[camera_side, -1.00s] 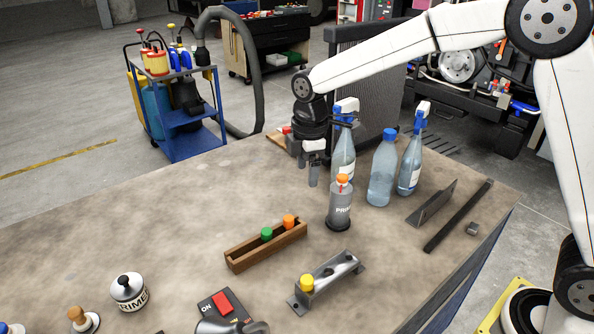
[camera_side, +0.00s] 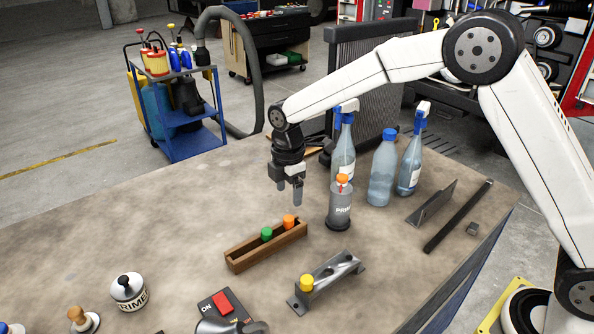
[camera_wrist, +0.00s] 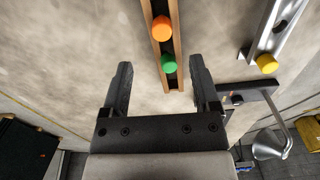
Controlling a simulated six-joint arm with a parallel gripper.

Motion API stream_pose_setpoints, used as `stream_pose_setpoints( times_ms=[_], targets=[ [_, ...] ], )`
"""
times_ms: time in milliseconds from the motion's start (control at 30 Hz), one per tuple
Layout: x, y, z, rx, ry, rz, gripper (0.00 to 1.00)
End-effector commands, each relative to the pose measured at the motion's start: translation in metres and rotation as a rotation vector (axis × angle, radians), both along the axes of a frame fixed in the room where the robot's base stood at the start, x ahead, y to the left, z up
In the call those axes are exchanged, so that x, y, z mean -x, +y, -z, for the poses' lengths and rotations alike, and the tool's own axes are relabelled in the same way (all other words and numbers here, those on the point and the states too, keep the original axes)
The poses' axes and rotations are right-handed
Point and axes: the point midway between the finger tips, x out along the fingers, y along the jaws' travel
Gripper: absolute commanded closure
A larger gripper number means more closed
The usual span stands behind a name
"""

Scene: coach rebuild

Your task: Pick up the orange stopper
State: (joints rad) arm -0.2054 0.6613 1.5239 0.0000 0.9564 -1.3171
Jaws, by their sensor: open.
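The orange stopper (camera_side: 289,221) stands in the right end of a wooden tray (camera_side: 240,262), beside a green stopper (camera_side: 267,233). In the wrist view the orange stopper (camera_wrist: 161,28) lies beyond the fingertips, with the green stopper (camera_wrist: 169,63) nearer, close to the level of the tips. My gripper (camera_side: 288,196) points down above the table, just behind the tray's right end in the side view. The wrist view shows my gripper (camera_wrist: 160,68) open and empty, its fingers apart on either side of the tray's line.
A metal rack (camera_side: 335,279) with a yellow stopper (camera_side: 306,283) stands in front of the tray.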

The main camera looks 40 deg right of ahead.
Motion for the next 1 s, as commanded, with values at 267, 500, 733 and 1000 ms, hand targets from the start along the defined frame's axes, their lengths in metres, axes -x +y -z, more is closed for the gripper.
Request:
stream_pose_setpoints(
  times_ms=[267,500,733,1000],
  targets=[
    [0.001,0.000,0.021,0.001,0.002,0.000,0.21],
    [0.000,0.000,0.025,0.000,0.000,0.001,0.21],
    [0.002,0.002,0.040,0.001,0.003,0.000,0.21],
    [0.002,0.003,0.070,0.001,0.001,0.001,0.21]
  ],
)
